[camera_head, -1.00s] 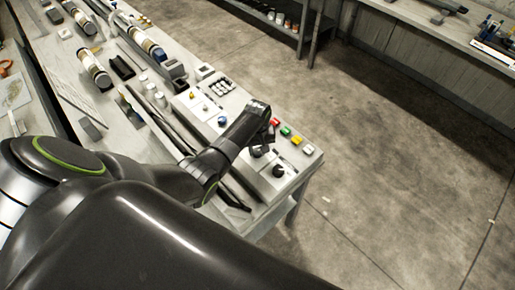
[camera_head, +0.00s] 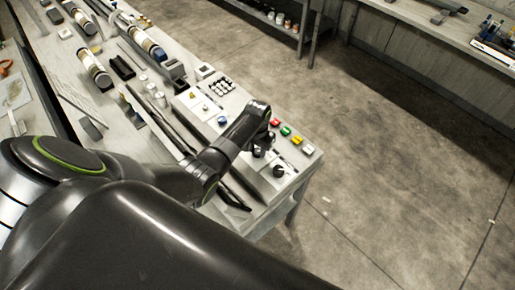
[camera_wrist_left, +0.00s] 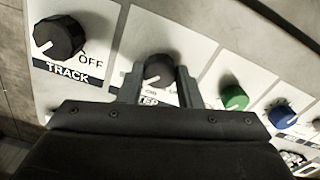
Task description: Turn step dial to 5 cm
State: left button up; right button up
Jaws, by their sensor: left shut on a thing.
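In the head view, my left gripper (camera_head: 259,150) reaches down to the panel at the near end of the bench, and hides most of the dial. My right gripper is not in view.
A larger black TRACK knob (camera_wrist_left: 58,37), with an OFF mark, sits left of the dial. A green knob (camera_wrist_left: 234,97) and a blue knob (camera_wrist_left: 284,117) sit to its right. Core tubes (camera_head: 148,44) lie farther along the bench.

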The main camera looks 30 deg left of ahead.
aim_at(258, 151)
pick_arm(q)
jog(key=shift+m, duration=0.3)
jog(key=o, duration=1)
jog(key=shift+c, duration=0.2)
jog(key=shift+w+r, duration=0.1)
jog(key=shift+r, duration=0.5)
notch_tip(258, 151, up, 16)
jog(key=shift+r, duration=0.15)
